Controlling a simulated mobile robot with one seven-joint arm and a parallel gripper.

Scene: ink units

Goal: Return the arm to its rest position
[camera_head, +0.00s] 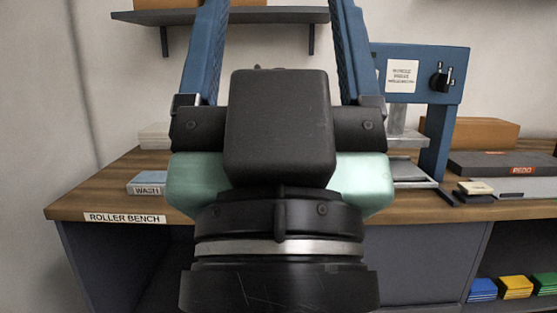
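My gripper (279,30) fills the middle of the head view. Its two blue fingers rise on either side of a black block, well apart, and run out of the top edge, so their tips are hidden. Nothing shows held between the visible parts of the fingers. The black wrist with a silver ring and the pale green gripper body are below, in front of the bench.
Behind is a wooden-topped roller bench (100,198). On it are a blue-and-white wash box (147,184), a blue press frame (440,150), a grey case (500,163) and a cardboard box (475,133). A wall shelf (200,16) is above. Coloured stacks (515,287) sit below right.

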